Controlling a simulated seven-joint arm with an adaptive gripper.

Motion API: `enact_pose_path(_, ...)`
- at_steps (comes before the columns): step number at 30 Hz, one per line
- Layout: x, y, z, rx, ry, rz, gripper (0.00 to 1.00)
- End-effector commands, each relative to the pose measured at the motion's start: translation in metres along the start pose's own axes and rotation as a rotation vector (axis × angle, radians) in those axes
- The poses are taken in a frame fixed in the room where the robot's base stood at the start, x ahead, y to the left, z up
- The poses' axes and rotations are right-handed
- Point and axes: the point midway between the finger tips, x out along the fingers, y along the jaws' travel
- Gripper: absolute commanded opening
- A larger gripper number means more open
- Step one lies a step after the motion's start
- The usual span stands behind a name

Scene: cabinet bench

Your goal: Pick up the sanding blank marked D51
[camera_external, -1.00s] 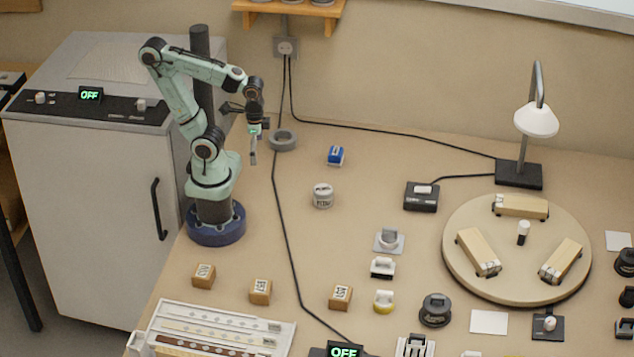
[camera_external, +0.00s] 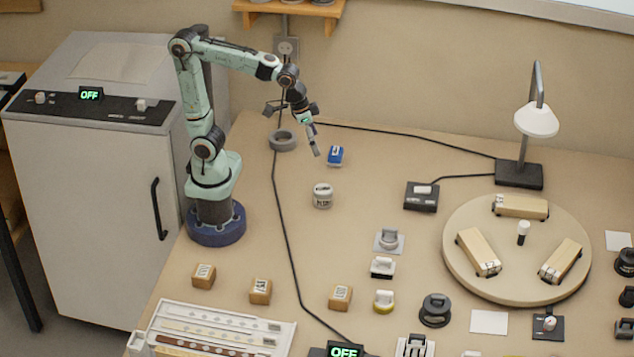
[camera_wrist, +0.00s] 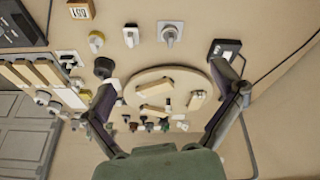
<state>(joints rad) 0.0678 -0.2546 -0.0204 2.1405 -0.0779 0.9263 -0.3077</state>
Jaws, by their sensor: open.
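A round turntable (camera_external: 470,283) with long pale blocks fills the right side. A lamp (camera_external: 536,120) stands behind it. A blue item (camera_external: 335,156) and a grey jar (camera_external: 323,196) lie near my gripper. A cable (camera_external: 287,245) crosses the bench.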

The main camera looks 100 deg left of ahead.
Motion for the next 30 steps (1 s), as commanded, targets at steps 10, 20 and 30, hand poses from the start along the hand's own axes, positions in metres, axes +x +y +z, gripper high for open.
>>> enact_pose_path(10, 0.136, 0.157, -0.061, 0.142, -0.103, 0.074, 0.94)
enact_pose_path(20, 0.255, 0.203, 0.030, 0.322, -0.325, -0.012, 0.94)
enact_pose_path(30, 0.298, 0.203, 0.053, 0.341, -0.336, -0.018, 0.94)
